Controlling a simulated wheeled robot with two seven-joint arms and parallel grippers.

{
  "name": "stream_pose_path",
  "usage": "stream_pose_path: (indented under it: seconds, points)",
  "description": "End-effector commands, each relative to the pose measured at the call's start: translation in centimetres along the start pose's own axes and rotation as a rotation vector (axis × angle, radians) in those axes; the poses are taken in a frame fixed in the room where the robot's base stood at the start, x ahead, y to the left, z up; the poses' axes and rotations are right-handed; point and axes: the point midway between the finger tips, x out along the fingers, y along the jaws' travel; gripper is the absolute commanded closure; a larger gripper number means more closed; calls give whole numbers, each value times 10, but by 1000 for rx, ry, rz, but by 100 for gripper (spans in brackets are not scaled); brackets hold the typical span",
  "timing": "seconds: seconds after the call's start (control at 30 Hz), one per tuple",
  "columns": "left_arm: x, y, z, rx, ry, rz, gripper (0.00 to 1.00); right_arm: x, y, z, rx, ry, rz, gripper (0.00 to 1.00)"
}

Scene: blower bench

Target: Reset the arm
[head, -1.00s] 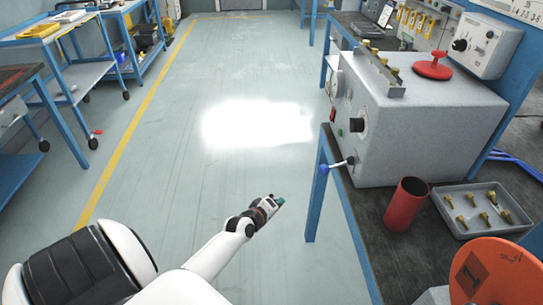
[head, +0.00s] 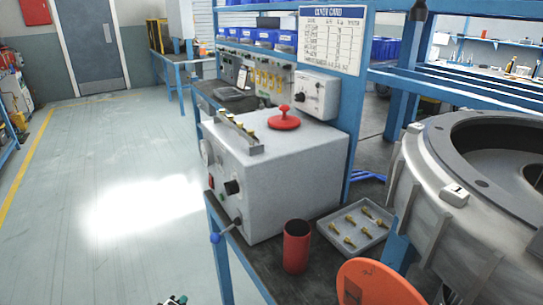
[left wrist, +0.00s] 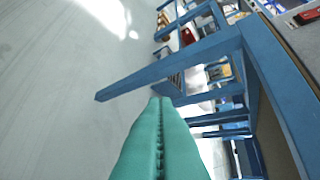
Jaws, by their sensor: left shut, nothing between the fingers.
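My left gripper (head: 176,301) just shows at the bottom edge of the head view, over the floor and left of the bench. In the left wrist view its two teal fingers (left wrist: 160,135) lie together, shut with nothing between them. They point past a blue bench frame (left wrist: 180,66), with pale floor to the left. Most of my left arm is hidden below the head view. My right gripper is in neither view.
A red cup (head: 296,247), a tray of brass fittings (head: 330,236), an orange disc (head: 375,285) and a large metal housing (head: 430,215) are nearby. The floor (head: 120,240) at left is clear.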

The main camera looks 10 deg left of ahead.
Motion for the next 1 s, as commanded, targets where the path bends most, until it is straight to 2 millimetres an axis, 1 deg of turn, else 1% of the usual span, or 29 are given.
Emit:
stream_pose_path:
  seconds: [0.07, 0.17, 0.27, 0.3, 0.37, 0.4, 0.47, 0.5, 0.57, 0.6, 0.67, 0.7, 0.8, 0.9, 1.0]
  points:
    - [-1, 7, -6, 18, 10, 18, 100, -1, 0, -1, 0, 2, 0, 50]
    - [-6, 31, -27, 89, 48, 78, 100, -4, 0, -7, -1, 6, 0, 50]
    - [-19, 73, -63, 223, 123, 173, 100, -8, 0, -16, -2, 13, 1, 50]
    - [-28, 93, -80, 289, 165, 215, 100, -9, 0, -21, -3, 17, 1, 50]
    - [-44, 122, -107, 395, 233, 273, 100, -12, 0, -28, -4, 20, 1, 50]
    - [-56, 141, -123, 465, 281, 307, 100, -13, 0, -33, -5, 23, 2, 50]
    - [-78, 169, -148, 569, 359, 352, 100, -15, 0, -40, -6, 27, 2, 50]
    - [-93, 186, -164, 640, 414, 377, 100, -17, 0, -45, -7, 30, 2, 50]
    - [-120, 211, -187, 745, 500, 409, 100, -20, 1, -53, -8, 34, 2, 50]
    - [-138, 227, -201, 814, 561, 426, 100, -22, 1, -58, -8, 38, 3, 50]
    - [-167, 248, -220, 916, 651, 443, 100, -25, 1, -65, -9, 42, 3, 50]
    - [-187, 261, -232, 979, 711, 450, 100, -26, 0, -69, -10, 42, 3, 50]
    - [-230, 286, -254, 1114, 842, 452, 100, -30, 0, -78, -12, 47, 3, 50]
    - [-262, 303, -268, 1210, 941, 443, 100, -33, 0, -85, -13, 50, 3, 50]
    - [-281, 312, -276, 1265, 998, 433, 100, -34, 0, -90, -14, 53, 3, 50]
